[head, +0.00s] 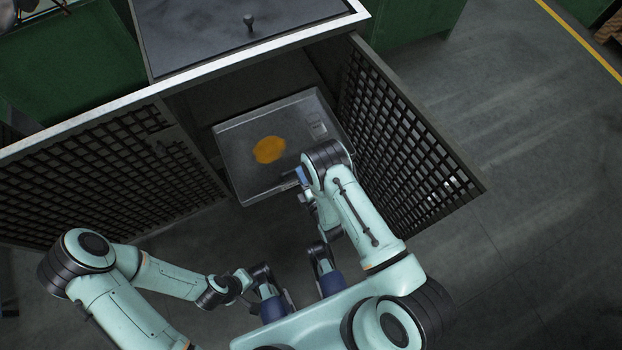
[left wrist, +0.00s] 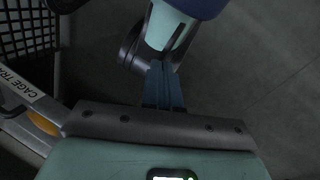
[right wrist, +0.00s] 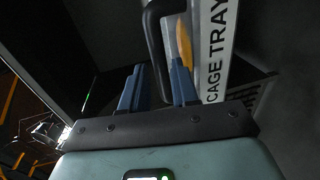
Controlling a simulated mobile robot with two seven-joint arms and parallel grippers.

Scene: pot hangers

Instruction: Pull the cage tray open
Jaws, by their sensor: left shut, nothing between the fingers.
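The grey metal cage tray (head: 232,172) lies low inside the cage, between the open mesh doors. Its white front edge marked "CAGE TRAY" (right wrist: 214,55) shows in the right wrist view, and part of it shows in the left wrist view (left wrist: 22,84). A black handle (right wrist: 152,35) stands at the tray's front. My right gripper (head: 299,176) is at the tray's front right. In the right wrist view its blue fingers (right wrist: 157,68) are open on either side of the handle, with a gap visible. My left gripper (left wrist: 160,66) is shut and empty, away from the tray.
An orange patch (head: 269,149) lies in the tray, with a small pale item (head: 318,128) near its far right corner. Mesh doors stand open at left (head: 105,175) and right (head: 405,135). The floor (head: 520,190) to the right is clear.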

